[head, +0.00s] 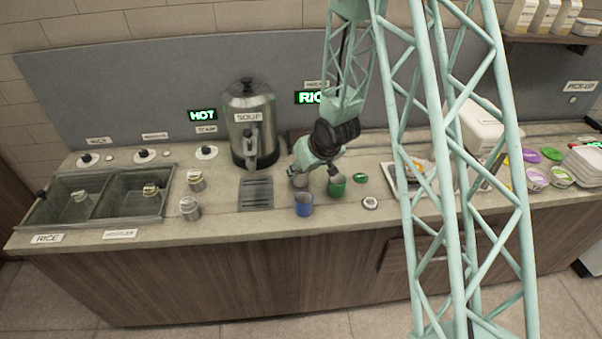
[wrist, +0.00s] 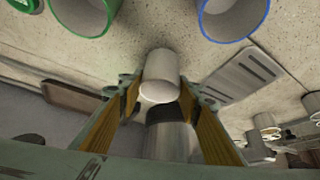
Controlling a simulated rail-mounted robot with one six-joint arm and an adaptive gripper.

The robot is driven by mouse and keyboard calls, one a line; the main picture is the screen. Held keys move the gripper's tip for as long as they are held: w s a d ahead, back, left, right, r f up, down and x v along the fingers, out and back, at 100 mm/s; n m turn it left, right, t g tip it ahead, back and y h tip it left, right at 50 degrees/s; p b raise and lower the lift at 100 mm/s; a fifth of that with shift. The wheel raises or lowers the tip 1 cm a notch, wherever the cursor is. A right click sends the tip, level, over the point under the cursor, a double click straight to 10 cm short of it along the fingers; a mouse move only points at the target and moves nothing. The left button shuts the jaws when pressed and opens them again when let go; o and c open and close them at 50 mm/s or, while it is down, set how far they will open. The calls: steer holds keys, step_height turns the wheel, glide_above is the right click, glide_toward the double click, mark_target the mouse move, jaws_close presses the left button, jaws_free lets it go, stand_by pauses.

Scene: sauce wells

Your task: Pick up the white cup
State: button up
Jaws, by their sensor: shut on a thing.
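The white cup (wrist: 160,64) is between the two fingers of my gripper (wrist: 160,92) in the wrist view, with its open end toward the camera. My gripper is shut on it. In the head view my gripper (head: 301,180) is over the counter behind the blue cup, and the white cup is mostly hidden there. I cannot tell whether the cup touches the counter.
A blue cup (head: 303,204) and a green cup (head: 337,185) stand close in front and to the right. The soup urn (head: 250,118) and a slotted drip tray (head: 256,193) are to the left. Metal wells (head: 75,200) fill the counter's left end.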

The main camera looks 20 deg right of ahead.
step_height(320, 180, up, 9)
steer(key=p, duration=0.1)
steer(key=shift+f+p, duration=0.15)
steer(key=shift+p, duration=0.25)
stand_by(0.8)
